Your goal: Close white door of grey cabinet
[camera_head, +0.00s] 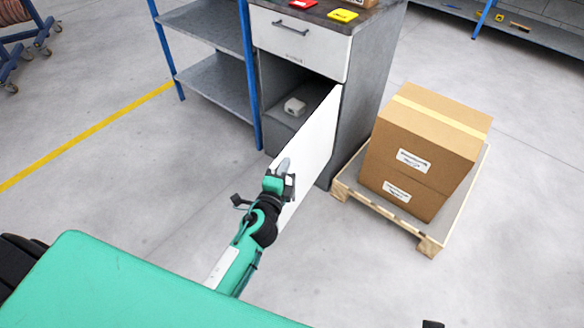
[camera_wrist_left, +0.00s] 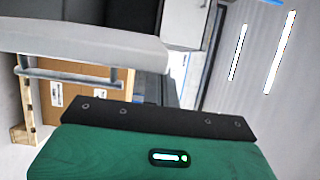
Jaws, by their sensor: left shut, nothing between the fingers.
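The grey cabinet (camera_head: 368,85) stands at the top centre in the head view. Its white door (camera_head: 312,150) is hinged at the right and swung wide open toward me, its inner face showing. My left gripper (camera_head: 285,168) is shut and empty, and overlaps the free-edge side of the door's inner face in the picture. I cannot tell whether it touches. In the left wrist view a pale panel (camera_wrist_left: 90,42), likely the door, crosses close beyond the green gripper body, with a bar handle (camera_wrist_left: 70,76) below it. The fingertips are hidden there. My right gripper does not show.
A cardboard box (camera_head: 425,150) on a wooden pallet (camera_head: 345,190) stands right of the cabinet. A blue-framed shelf (camera_head: 215,80) stands left. The closed drawer (camera_head: 300,45) is above. Floor left of the door is clear.

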